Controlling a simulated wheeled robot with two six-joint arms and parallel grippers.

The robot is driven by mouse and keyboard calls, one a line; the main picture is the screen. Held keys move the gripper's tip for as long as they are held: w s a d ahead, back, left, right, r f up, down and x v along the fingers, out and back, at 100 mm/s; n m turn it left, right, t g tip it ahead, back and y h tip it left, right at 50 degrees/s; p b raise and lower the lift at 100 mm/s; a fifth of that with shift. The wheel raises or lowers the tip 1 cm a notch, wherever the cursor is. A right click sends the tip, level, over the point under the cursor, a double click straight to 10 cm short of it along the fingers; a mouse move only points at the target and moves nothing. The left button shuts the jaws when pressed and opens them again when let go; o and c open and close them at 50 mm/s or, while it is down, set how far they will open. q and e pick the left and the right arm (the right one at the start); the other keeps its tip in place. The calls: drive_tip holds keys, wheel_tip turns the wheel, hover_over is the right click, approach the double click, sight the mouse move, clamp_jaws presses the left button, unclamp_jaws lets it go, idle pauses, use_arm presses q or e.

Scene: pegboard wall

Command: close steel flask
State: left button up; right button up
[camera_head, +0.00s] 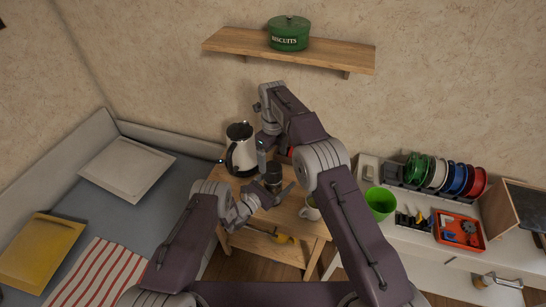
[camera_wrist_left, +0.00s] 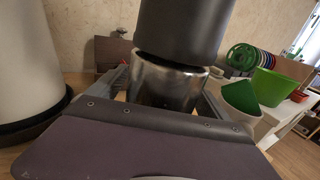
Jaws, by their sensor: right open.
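The steel flask (camera_wrist_left: 165,85) stands upright on the small wooden table, its shiny body between my left gripper's fingers. A dark cylindrical cap (camera_wrist_left: 180,28) sits over its top, slightly tilted, with a dark uneven line where they meet; I cannot tell whether it is seated. The dark cap also shows in the head view (camera_head: 272,179). My left gripper (camera_head: 270,192) is shut around the flask body, and its fingers show in the left wrist view (camera_wrist_left: 168,98). My right gripper (camera_head: 264,150) is open, just behind and above the cap; its fingertips are partly hidden.
A white and black kettle (camera_head: 240,155) stands close at left. A mug (camera_head: 310,210) is on the right, partly behind my right arm. A shelf (camera_head: 345,53) hangs above.

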use_arm(q)
drive_tip(key=v, duration=0.9)
use_arm(e)
drive_tip(key=shift+f, duration=0.15)
use_arm(q)
drive_tip(key=shift+s, duration=0.1)
